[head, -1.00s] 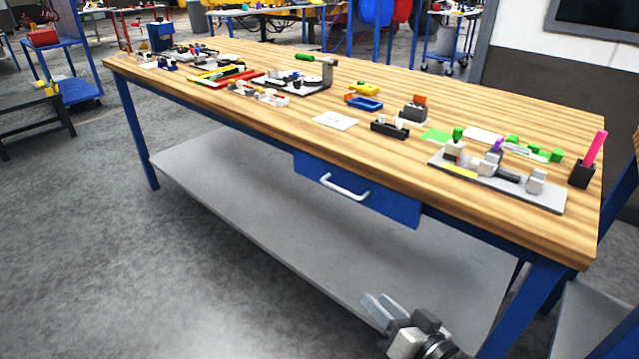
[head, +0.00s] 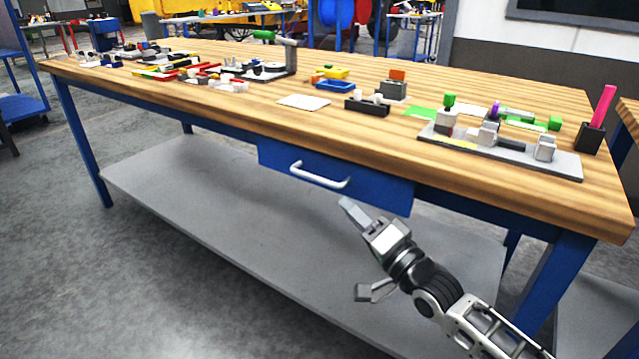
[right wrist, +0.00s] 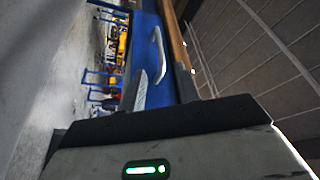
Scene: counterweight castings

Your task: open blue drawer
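The blue drawer (head: 375,188) sits shut under the front edge of the wooden workbench, with a pale bar handle (head: 318,177) across its front. My right gripper (head: 349,208) is just below and in front of the drawer, near the handle's right end, apart from it and empty. In the right wrist view its fingers stand apart, with the blue drawer front (right wrist: 181,57) and the handle (right wrist: 159,52) beyond them. My left gripper is in neither current view.
The workbench top (head: 240,105) carries small parts and fixtures, including a grey base plate (head: 555,166) at right. A grey lower shelf (head: 230,205) lies beneath the drawer. Blue legs stand at the bench ends. The floor in front is clear.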

